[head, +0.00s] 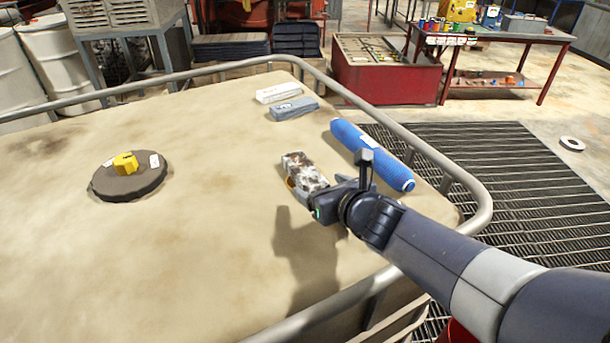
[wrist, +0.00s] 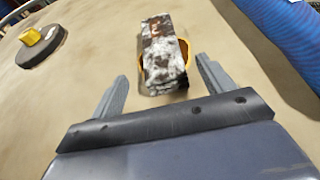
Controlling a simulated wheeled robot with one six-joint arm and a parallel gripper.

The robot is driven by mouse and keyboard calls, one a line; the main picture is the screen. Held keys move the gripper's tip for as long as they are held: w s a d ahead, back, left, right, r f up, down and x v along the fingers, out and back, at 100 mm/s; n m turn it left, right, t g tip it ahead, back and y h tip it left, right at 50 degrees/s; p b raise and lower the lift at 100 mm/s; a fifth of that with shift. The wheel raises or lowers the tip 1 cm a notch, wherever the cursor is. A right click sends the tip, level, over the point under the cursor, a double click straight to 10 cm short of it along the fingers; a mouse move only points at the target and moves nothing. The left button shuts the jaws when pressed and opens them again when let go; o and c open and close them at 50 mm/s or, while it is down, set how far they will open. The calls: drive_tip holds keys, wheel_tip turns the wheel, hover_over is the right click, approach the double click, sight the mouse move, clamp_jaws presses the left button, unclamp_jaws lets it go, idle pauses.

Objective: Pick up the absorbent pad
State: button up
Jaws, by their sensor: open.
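A white block-like pad with dark stains (head: 304,170) lies on the tan tank top, just beyond my gripper (head: 316,200). It looks like the absorbent pad, though I cannot be sure. In the wrist view the stained pad (wrist: 160,40) lies lengthwise ahead, with yellow-orange edges showing at its sides. My gripper (wrist: 162,72) is open, one finger to each side of the pad's near end. I see no contact; its height above the surface is hard to tell.
A blue roll (head: 372,155) lies to the right of the pad. A white folded bundle (head: 282,92) and a grey-blue one (head: 294,108) lie farther back. A round dark cap (head: 130,182) with a yellow knob is at left. A metal rail (head: 425,150) edges the top.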

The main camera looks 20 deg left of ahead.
sight(313, 180)
drive_tip(key=shift+x, duration=2.6)
drive_tip(key=shift+w, duration=0.1)
drive_tip(key=c, duration=1.1)
drive_tip(key=shift+r, duration=0.1)
